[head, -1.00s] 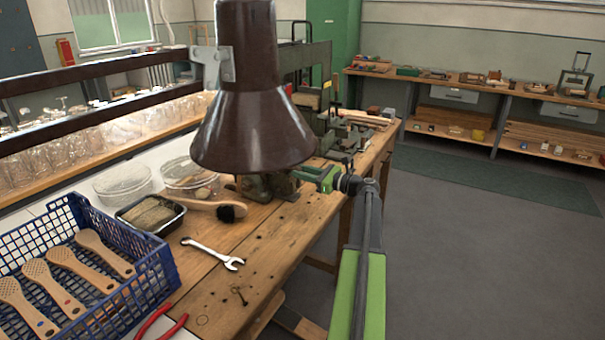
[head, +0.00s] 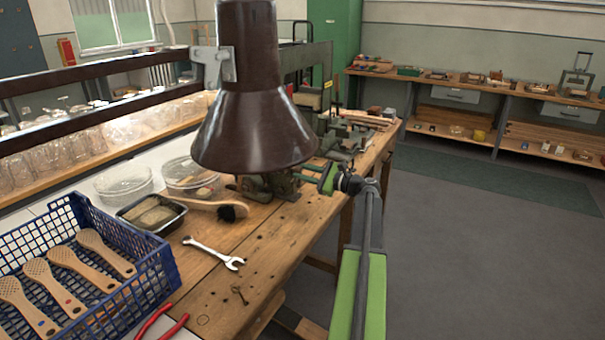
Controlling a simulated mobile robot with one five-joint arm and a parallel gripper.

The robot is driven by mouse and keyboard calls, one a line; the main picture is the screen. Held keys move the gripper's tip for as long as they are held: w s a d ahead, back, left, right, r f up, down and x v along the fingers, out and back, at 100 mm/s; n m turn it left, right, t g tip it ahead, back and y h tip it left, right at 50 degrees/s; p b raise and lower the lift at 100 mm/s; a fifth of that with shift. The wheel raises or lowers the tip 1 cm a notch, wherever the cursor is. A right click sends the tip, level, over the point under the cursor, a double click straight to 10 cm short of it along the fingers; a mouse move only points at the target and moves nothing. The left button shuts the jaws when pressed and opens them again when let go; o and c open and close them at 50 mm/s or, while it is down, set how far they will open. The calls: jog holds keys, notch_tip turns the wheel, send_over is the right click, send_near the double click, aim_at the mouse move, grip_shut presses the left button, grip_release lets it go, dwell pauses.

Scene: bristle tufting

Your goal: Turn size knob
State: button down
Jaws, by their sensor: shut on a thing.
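The green tufting machine (head: 325,88) stands on the wooden bench, partly behind a dark brown lamp shade. My gripper (head: 308,174) reaches from the right to the low front part of the machine, just right of the shade's lower rim. It is shut on the size knob there. The knob itself is too small and too covered by the fingers and shade to make out, so its setting cannot be read.
The lamp shade (head: 254,130) hangs close to my gripper on the left. A brush (head: 215,207), a wrench (head: 214,252) and a blue crate (head: 165,270) of brush bodies lie on the bench (head: 275,235). Floor at right is clear.

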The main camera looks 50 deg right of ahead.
jog(key=shift+n, duration=1.6)
jog(key=c, duration=1.1)
grip_release()
jog(key=shift+c, duration=0.2)
jog(key=shift+s, duration=0.15)
jog(key=v, duration=1.7)
jog(key=shift+s, duration=0.15)
jog(key=shift+f, duration=0.1)
